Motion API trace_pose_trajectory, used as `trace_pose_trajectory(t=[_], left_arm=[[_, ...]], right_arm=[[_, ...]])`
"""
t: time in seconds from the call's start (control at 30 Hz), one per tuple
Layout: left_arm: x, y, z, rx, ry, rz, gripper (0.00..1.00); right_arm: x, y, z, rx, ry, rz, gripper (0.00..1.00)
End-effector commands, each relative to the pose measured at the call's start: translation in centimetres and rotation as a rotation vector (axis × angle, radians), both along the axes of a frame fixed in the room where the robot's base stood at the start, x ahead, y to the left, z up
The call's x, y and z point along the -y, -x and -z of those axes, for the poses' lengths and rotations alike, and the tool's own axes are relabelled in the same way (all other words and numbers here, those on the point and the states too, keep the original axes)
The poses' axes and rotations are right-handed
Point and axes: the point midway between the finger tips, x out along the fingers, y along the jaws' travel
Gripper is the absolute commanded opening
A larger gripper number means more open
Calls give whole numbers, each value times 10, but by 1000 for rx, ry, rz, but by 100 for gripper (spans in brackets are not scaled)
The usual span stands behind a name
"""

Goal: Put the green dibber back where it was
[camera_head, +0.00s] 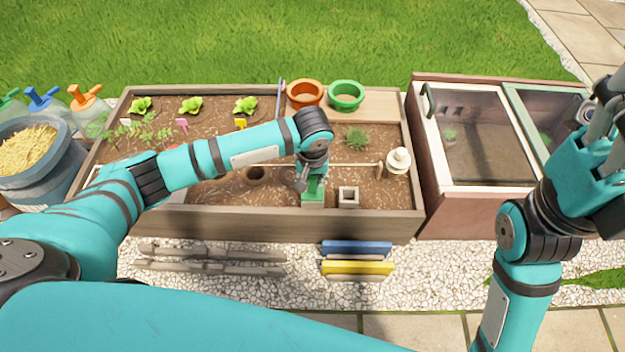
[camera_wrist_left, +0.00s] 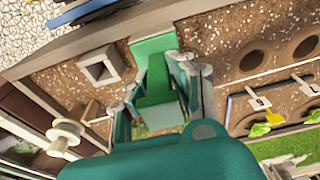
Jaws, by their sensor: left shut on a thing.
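The green dibber (camera_wrist_left: 158,92) is between the fingers of my left gripper (camera_wrist_left: 160,100), which is shut on it, in the left wrist view. In the head view, my left gripper (camera_head: 310,182) is low at the front of the planter bed, and the arm hides most of the dibber. A green block (camera_head: 312,199) shows right below the gripper, beside a grey square holder (camera_head: 348,196). I cannot tell how far the dibber sits in the green block. My right gripper (camera_head: 602,118) is raised at the far right, over the cold frame; its finger opening is unclear.
The wooden planter (camera_head: 250,226) holds soil with a hole (camera_head: 256,174), seedlings and labels. A cream spool (camera_head: 398,160) with a stick stands at its right. Orange (camera_head: 305,92) and green (camera_head: 346,94) pots stand at the back. A glazed cold frame (camera_head: 480,190) is at right.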

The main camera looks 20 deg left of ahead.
Motion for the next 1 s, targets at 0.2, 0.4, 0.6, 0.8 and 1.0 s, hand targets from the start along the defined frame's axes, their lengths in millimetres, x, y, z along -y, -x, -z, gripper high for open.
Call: trace_pose_trajectory(t=[0.2,0.4,0.6,0.8,1.0], left_arm=[[0,0,2,0,-1,-1,24],[0,0,2,0,-1,0,45],[0,0,2,0,-1,0,45],[1,2,-18,0,0,-1,45],[3,8,-63,2,2,-1,45]], right_arm=[[0,-1,1,-8,-1,0,51],[0,-1,1,-6,0,-1,51],[0,-1,1,-6,0,-1,51],[1,-2,-2,-23,-1,-1,51],[3,-8,10,-112,-6,-5,51]])
